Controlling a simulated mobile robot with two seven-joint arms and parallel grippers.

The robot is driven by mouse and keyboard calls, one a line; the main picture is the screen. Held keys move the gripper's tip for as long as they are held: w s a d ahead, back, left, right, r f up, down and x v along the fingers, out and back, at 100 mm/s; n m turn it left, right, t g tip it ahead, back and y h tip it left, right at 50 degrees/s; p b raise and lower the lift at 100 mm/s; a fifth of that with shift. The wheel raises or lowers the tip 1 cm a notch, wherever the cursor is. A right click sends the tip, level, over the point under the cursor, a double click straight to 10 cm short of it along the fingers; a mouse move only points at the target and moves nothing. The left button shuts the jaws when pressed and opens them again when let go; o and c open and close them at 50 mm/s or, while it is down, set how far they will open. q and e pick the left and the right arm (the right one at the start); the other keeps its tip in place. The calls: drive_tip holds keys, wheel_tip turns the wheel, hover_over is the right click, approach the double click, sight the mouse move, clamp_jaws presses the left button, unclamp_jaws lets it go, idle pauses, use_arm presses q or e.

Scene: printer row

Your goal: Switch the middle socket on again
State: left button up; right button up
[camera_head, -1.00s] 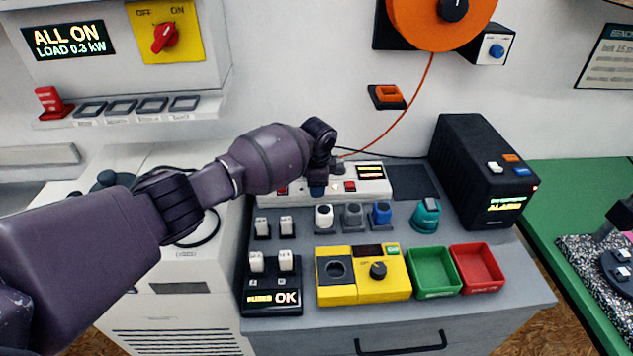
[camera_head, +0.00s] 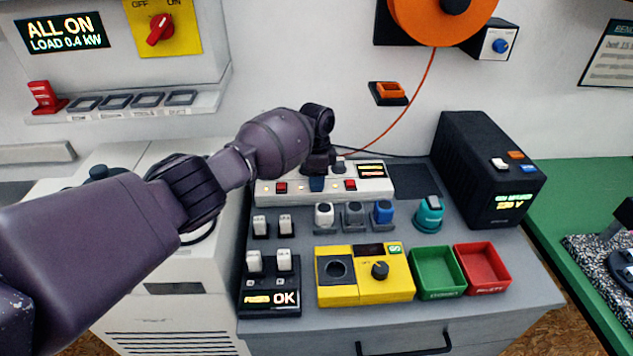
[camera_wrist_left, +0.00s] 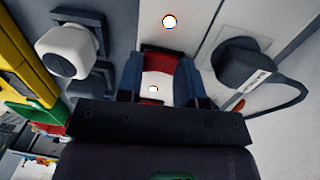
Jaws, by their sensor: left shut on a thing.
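The white power strip (camera_head: 375,189) lies at the back of the grey bench, with a red rocker at the left (camera_head: 281,187) and another at the right (camera_head: 350,184). My left gripper (camera_head: 317,184) points down at the strip's middle and hides the middle socket's switch in the head view. In the left wrist view its blue fingertips (camera_wrist_left: 160,82) close around a red switch (camera_wrist_left: 160,52) with a pale lit spot between them. A round lamp (camera_wrist_left: 169,21) glows beyond the switch. A black plug (camera_wrist_left: 242,62) sits beside it. My right gripper is out of view.
A black power unit (camera_head: 487,170) reads 230 V at the right. The wall panel (camera_head: 66,34) reads ALL ON, 0.4 kW.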

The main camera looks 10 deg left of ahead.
use_arm(q)
drive_tip(key=o, duration=0.9)
drive_tip(key=shift+o, duration=0.2)
wheel_tip(320, 180, up, 11)
drive_tip(key=shift+w+a+p, duration=0.15)
drive_tip(key=shift+w+p, duration=0.2)
drive_tip(key=shift+w, duration=0.05)
drive_tip(key=shift+f, duration=0.1)
drive_tip(key=shift+s, duration=0.1)
